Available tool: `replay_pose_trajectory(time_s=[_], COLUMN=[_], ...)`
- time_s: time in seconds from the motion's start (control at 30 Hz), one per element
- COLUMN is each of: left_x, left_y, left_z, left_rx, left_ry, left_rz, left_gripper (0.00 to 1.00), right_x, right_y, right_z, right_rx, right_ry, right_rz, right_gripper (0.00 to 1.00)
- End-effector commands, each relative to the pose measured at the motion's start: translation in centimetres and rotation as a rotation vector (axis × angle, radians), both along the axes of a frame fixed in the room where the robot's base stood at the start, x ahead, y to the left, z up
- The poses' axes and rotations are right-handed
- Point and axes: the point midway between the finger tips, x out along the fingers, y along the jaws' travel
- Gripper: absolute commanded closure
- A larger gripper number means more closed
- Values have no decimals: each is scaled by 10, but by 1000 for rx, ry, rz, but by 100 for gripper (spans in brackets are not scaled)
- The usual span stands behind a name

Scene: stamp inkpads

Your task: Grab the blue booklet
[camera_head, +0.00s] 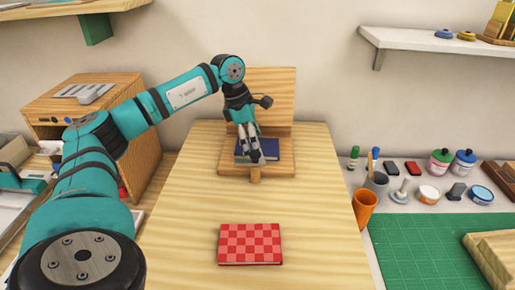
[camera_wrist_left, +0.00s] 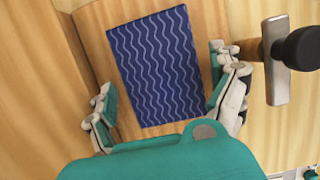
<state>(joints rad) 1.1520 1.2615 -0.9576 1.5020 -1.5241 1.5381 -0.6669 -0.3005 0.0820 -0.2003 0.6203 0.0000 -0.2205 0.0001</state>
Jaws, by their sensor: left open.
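The blue booklet (camera_head: 268,147) lies on a wooden stand at the back of the table. In the left wrist view the blue booklet (camera_wrist_left: 157,65) shows pale wavy lines and fills the space between the fingers. My left gripper (camera_head: 250,153) is above it, pointing down, and hides part of it in the head view. In the left wrist view the left gripper (camera_wrist_left: 165,98) is open, with one finger at each side of the booklet's near end. I cannot tell whether the fingers touch it. My right gripper is not in view.
A red checkered booklet (camera_head: 250,244) lies at the front of the table (camera_head: 188,205). The wooden stand (camera_head: 283,168) has an upright back board. A tool with a dark knob (camera_wrist_left: 300,50) is close beside the right finger. An orange cup (camera_head: 364,210) stands to the right.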

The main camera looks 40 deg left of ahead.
Motion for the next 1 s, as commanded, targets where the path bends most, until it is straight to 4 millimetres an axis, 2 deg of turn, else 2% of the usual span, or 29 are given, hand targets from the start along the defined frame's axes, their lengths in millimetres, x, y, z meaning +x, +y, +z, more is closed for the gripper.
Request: replay_pose_trajectory(time_s=[0.27, 0.63, 0.87, 1.0], left_x=[1, 1, 1, 2], left_y=[-1, -1, -1, -1], left_z=[-2, -2, -1, 13], left_rx=[1, 0, 0, -1], left_ry=[-1, -1, -3, -6], left_rz=[0, 0, 0, 0], left_gripper=[8, 56, 57, 57], right_x=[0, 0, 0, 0], right_y=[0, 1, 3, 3], right_z=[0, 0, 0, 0], right_rx=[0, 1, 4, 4], right_ry=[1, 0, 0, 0], right_rz=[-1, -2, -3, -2], right_gripper=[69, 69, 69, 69])
